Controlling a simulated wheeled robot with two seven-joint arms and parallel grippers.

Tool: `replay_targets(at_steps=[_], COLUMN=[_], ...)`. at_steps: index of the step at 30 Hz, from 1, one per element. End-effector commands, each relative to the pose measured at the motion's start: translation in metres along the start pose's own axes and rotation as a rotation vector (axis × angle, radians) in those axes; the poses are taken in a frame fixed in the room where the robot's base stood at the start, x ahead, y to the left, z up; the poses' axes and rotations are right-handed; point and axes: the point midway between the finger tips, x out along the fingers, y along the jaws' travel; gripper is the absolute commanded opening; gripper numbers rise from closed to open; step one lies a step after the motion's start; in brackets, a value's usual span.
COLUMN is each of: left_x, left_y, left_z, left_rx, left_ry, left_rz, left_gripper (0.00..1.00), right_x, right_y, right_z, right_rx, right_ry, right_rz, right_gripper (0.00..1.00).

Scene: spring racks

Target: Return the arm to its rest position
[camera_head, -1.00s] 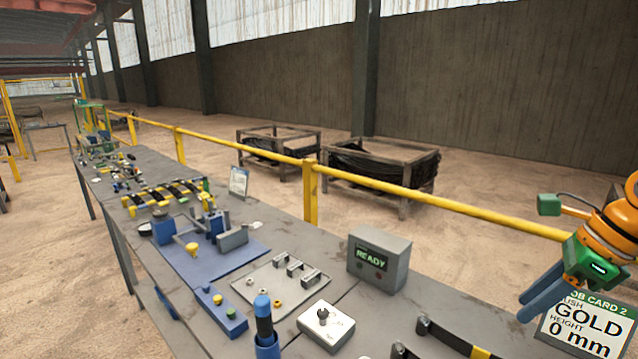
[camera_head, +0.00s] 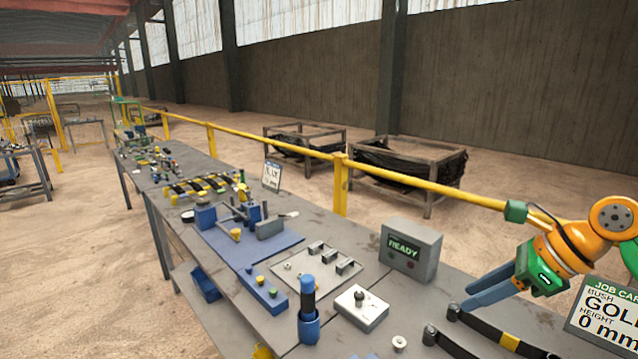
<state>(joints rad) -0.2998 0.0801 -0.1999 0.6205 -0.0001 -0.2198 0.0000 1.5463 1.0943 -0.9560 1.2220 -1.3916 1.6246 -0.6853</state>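My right gripper (camera_head: 466,298) has blue fingers on a green and orange wrist and comes in from the right edge. It appears over the near right part of the bench, beside the dark curved strips with yellow bands (camera_head: 511,341). The fingers lie close together, and whether there is a gap between them is unclear. No object shows in them. My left gripper is not in view.
The grey bench (camera_head: 262,323) runs away to the far left. A grey box reading READY (camera_head: 410,250), a white knob box (camera_head: 361,308), a blue cylinder in a holder (camera_head: 308,310) and a job card (camera_head: 605,312) stand nearby. A yellow rail (camera_head: 420,183) runs behind.

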Motion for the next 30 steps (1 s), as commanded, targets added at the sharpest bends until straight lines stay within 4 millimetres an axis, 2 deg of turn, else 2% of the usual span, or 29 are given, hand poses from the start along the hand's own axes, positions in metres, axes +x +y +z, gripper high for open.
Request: replay_targets(at_steps=[5, 8, 9, 11, 12, 14, 16, 17, 18, 19, 21, 24, 25, 27, 30], left_x=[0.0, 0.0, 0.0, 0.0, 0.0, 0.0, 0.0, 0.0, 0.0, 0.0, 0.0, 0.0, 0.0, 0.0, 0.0], left_y=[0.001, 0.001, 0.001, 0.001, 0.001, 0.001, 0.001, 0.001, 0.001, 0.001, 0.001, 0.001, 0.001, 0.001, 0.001], left_z=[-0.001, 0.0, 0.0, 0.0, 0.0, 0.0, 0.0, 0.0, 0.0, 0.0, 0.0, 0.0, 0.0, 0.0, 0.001], left_rx=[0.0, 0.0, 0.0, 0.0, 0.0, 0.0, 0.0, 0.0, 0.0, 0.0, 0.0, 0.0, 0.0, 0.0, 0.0], left_ry=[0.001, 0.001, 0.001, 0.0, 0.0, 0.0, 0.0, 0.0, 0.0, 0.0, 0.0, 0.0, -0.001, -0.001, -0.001], left_rz=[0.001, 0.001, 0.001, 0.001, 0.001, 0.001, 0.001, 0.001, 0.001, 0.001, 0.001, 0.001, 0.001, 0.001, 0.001], left_gripper=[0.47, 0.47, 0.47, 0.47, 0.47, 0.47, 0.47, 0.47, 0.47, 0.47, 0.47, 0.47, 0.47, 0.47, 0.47], right_x=[0.052, 0.081, 0.091, 0.099, 0.097, 0.091, 0.096, 0.105, 0.122, 0.135, 0.163, 0.189, 0.195, 0.203, 0.209], right_y=[0.032, 0.066, 0.086, 0.117, 0.13, 0.131, 0.106, 0.093, 0.08, 0.076, 0.08, 0.105, 0.115, 0.138, 0.174], right_z=[0.059, 0.102, 0.123, 0.158, 0.176, 0.189, 0.169, 0.148, 0.111, 0.083, 0.021, -0.049, -0.066, -0.101, -0.142], right_rx=[-0.017, 0.039, 0.095, 0.261, 0.436, 0.79, 1.303, 1.545, 1.874, 2.085, 2.484, 2.881, -2.883, -2.805, -2.695], right_ry=[-0.217, -0.413, -0.521, -0.726, -0.871, -1.068, -1.23, -1.272, -1.299, -1.3, -1.262, -1.163, 1.093, 0.928, 0.738], right_rz=[0.097, 0.203, 0.269, 0.402, 0.495, 0.62, 0.699, 0.701, 0.672, 0.633, 0.507, 0.298, -0.228, -0.077, 0.104], right_gripper=[0.39, 0.39, 0.39, 0.39, 0.39, 0.39, 0.39, 0.39, 0.39, 0.39, 0.39, 0.39, 0.39, 0.39, 0.39])
